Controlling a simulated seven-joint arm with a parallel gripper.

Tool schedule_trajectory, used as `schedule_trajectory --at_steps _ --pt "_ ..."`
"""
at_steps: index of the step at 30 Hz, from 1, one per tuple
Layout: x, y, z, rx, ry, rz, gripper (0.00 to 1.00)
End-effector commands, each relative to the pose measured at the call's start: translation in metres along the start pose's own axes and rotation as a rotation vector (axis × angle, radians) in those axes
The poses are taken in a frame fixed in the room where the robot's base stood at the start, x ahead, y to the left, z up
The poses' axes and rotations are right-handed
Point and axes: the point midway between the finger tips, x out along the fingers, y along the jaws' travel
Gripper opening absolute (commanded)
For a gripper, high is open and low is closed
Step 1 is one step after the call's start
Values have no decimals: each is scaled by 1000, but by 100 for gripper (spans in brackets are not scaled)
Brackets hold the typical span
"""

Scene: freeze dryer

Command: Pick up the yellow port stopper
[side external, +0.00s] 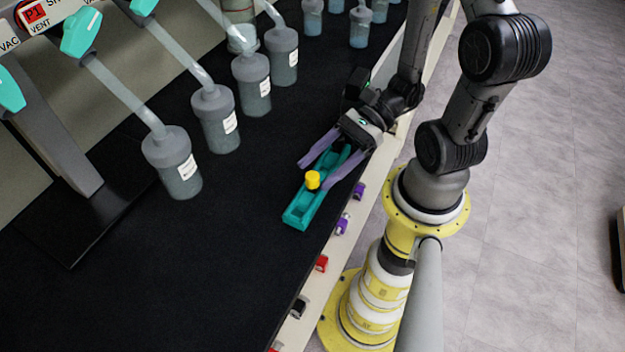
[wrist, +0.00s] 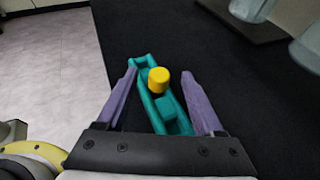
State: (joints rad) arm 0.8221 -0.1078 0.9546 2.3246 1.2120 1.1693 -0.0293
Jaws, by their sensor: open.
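The yellow port stopper (side external: 312,180) is a small knob standing up from a long teal tray (side external: 298,214) on the black bench top. In the wrist view the yellow stopper (wrist: 158,80) lies between and a little beyond the fingertips, near the far end of the teal tray (wrist: 143,64). My gripper (side external: 317,174) is open and empty, with its purple fingers on either side of the tray. In the wrist view my gripper (wrist: 161,84) straddles the tray, and a teal block (wrist: 166,107) sits nearer to the palm. I cannot tell whether the fingers touch the tray.
Several labelled flasks (side external: 172,163) hang from tubes on the freeze dryer at the upper left, with teal valve knobs (side external: 82,32). More small bottles (side external: 360,27) stand at the back. Purple, red and black valves (side external: 342,223) line the bench's right edge. The front bench top is clear.

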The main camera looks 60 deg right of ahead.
Motion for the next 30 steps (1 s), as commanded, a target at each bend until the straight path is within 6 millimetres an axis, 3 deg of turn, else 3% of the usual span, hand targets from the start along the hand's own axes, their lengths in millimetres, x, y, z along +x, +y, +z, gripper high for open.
schedule_trajectory --at_steps 18,30 --pt "52 1 0 -3 1 6 69" --pt "56 1 0 -2 2 1 67"
